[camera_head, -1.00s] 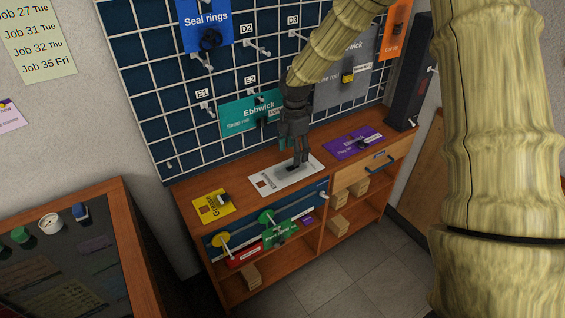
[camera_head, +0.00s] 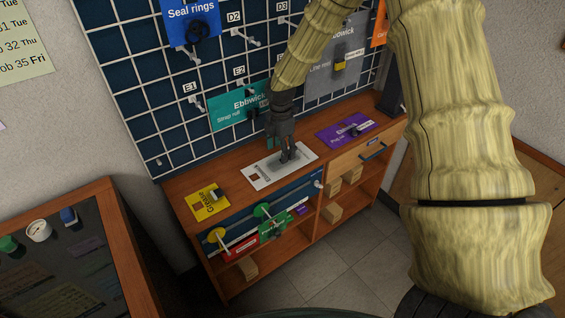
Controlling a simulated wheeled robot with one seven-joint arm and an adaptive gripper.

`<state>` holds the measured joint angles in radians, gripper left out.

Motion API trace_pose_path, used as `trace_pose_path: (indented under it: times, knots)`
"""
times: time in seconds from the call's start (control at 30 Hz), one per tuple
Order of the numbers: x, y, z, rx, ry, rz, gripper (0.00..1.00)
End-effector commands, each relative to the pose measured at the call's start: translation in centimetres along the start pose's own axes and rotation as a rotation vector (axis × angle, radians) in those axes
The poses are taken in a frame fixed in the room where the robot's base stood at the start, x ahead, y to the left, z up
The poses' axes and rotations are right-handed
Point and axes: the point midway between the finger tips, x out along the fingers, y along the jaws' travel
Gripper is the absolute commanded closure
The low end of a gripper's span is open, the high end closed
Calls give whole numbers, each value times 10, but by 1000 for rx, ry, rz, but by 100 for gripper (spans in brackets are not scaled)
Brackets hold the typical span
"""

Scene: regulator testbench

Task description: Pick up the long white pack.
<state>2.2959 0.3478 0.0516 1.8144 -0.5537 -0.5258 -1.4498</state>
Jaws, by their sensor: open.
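The long white pack (camera_head: 261,178) lies flat on the wooden bench top, between a yellow pack and a purple pack. A dark grey shape shows on its middle. My gripper (camera_head: 288,157) points down at the right half of the pack, with its fingers at or just above the surface. It is open. I cannot tell whether the fingertips touch the pack or the dark part on it, since the gripper hides some of that area.
The yellow pack (camera_head: 208,201) lies to the left and the purple pack (camera_head: 345,130) to the right. Behind stands a pegboard with a teal Ebbwick pack (camera_head: 232,107) hanging close to my gripper. Green and yellow knobs line the bench front. A dark-topped cabinet (camera_head: 112,225) stands at lower left.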

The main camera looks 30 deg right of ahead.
Motion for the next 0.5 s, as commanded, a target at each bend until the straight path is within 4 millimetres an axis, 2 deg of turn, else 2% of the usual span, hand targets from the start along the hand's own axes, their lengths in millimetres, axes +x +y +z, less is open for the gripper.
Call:
trace_pose_path:
  times: [0.3, 0.5]
  knots:
    - [35, 0, 0, 0, -1, -3, 35]
    - [42, 0, 0, 0, 0, 0, 35]
